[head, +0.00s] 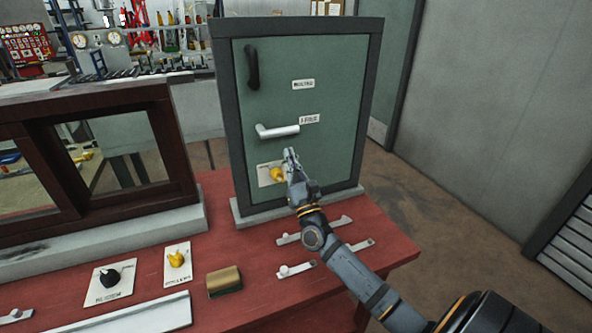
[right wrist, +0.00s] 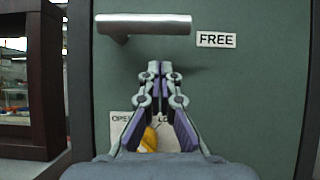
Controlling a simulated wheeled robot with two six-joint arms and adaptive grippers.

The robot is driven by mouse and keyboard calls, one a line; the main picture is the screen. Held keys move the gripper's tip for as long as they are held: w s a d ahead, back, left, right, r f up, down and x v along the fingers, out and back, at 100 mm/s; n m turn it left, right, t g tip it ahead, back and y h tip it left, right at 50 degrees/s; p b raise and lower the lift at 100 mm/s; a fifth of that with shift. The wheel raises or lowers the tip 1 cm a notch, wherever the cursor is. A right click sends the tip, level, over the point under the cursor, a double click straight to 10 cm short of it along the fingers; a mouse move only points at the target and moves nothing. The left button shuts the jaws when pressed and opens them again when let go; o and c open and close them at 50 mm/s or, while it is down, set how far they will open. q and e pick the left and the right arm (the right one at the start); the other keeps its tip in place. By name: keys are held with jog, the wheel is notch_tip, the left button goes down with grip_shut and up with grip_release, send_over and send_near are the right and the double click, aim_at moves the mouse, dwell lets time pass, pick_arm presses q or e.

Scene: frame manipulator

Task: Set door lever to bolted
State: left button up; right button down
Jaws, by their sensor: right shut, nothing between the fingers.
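The green door panel (head: 345,145) stands upright in a dark frame on the red table. Its silver door lever (head: 277,131) lies level, beside a label reading FREE (head: 310,119); a second label (head: 303,84), seemingly BOLTED, is higher up. In the right wrist view the lever (right wrist: 150,24) crosses the top, left of the FREE label (right wrist: 216,39). My right gripper (head: 289,155) is shut and empty, just below the lever and apart from it in the picture. It partly hides a yellow knob (head: 277,174) on a white plate. My left gripper is not in view.
A dark handle (head: 252,68) is at the door's upper left. A red-brown window frame (head: 186,140) stands at left. On the table are a black knob (head: 110,278), a yellow knob (head: 176,259), a sponge-like block (head: 224,281) and pale slide bars (head: 315,230).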

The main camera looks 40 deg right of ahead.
pick_arm(q)
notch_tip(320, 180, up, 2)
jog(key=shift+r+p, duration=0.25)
jog(key=shift+p, duration=0.4)
pick_arm(e)
notch_tip(320, 180, up, 3)
jog(key=shift+w+r, duration=0.1)
jog(key=shift+w, duration=0.05)
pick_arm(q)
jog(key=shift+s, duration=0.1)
pick_arm(e)
jog(key=shift+r+n+y, duration=0.1)
jog(key=shift+n+y, duration=0.3)
